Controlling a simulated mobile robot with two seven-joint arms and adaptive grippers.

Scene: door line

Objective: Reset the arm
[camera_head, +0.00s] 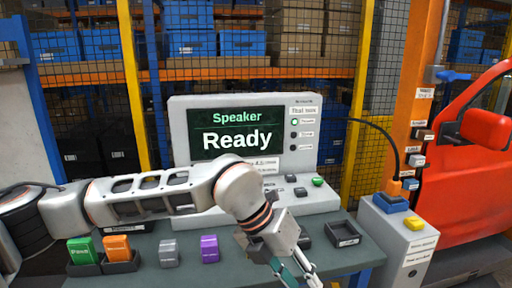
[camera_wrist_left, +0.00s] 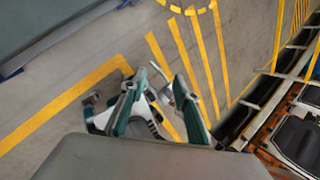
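My left arm reaches in from the left across the table in the head view. Its left gripper (camera_head: 293,272) hangs low in front of the table edge, cut off by the bottom of the picture. In the left wrist view the left gripper (camera_wrist_left: 160,78) has its two teal fingers apart, with nothing held between them. It points down over the grey floor with yellow stripes. A white and dark thing behind the fingers is too unclear to name. My right gripper is not seen in the head view.
The table (camera_head: 190,270) carries a green block (camera_head: 81,251), an orange block (camera_head: 117,248), a grey block (camera_head: 168,253), a purple block (camera_head: 209,249) and a black tray (camera_head: 342,234). Behind stands a console screen (camera_head: 237,131) reading "Speaker Ready". A red car door (camera_head: 465,185) is at right.

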